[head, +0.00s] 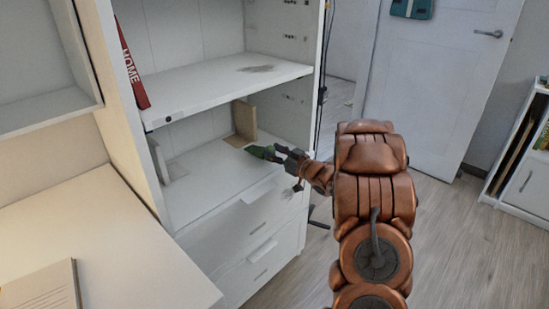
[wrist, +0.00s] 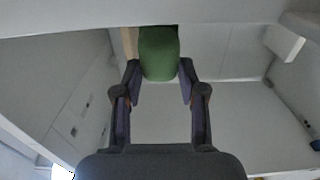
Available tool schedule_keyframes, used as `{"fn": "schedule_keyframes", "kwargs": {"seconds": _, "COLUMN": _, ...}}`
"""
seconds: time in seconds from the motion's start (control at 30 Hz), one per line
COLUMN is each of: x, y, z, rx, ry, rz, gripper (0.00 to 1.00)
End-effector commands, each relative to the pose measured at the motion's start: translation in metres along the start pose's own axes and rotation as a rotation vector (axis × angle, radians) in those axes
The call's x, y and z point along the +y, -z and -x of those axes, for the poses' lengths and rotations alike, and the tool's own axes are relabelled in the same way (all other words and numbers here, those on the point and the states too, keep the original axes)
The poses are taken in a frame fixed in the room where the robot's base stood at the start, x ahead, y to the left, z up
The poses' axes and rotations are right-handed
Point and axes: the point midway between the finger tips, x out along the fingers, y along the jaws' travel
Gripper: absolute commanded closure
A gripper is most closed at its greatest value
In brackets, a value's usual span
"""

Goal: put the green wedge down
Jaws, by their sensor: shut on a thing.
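The green wedge (head: 263,152) is between the fingertips of my gripper (head: 284,158), inside the lower open compartment of the white shelf unit. In the wrist view the green wedge (wrist: 159,54) fills the gap between the two fingers of my gripper (wrist: 159,78), which are shut on it. The wedge is over the compartment's white floor (head: 207,185); whether it touches the floor I cannot tell.
A tan bookend-like block (head: 244,120) stands at the compartment's back right. A smaller one (head: 159,160) stands at its left. The shelf board (head: 215,88) above carries a red book (head: 132,65). Bare compartment floor lies left of the wedge.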

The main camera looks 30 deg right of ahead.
Motion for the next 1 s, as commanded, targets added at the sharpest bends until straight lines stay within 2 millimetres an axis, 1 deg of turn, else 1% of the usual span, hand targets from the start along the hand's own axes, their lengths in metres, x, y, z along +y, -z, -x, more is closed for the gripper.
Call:
{"fn": "schedule_keyframes", "kwargs": {"seconds": 0.03, "x": 0.0002, "y": -0.01, "z": 0.0002, "rx": -0.001, "ry": -0.001, "rz": -0.004, "gripper": 1.0}}
{"fn": "schedule_keyframes", "kwargs": {"seconds": 0.1, "x": 0.0003, "y": -0.0159, "z": 0.0003, "rx": -0.002, "ry": -0.001, "rz": -0.004, "gripper": 1.0}}
{"fn": "schedule_keyframes", "kwargs": {"seconds": 0.47, "x": 0.0004, "y": -0.0177, "z": 0.0004, "rx": -0.001, "ry": -0.001, "rz": -0.002, "gripper": 1.0}}
{"fn": "schedule_keyframes", "kwargs": {"seconds": 0.5, "x": 0.0004, "y": -0.0176, "z": 0.0005, "rx": -0.001, "ry": -0.001, "rz": -0.001, "gripper": 0.56}}
{"fn": "schedule_keyframes", "kwargs": {"seconds": 0.7, "x": 0.0004, "y": -0.0173, "z": 0.0004, "rx": -0.001, "ry": -0.001, "rz": -0.001, "gripper": 0.35}}
{"fn": "schedule_keyframes", "kwargs": {"seconds": 0.73, "x": 0.0004, "y": -0.0173, "z": 0.0004, "rx": -0.001, "ry": -0.001, "rz": -0.001, "gripper": 0.34}}
{"fn": "schedule_keyframes", "kwargs": {"seconds": 1.0, "x": 0.0003, "y": -0.0169, "z": 0.0004, "rx": -0.001, "ry": -0.001, "rz": -0.001, "gripper": 0.34}}
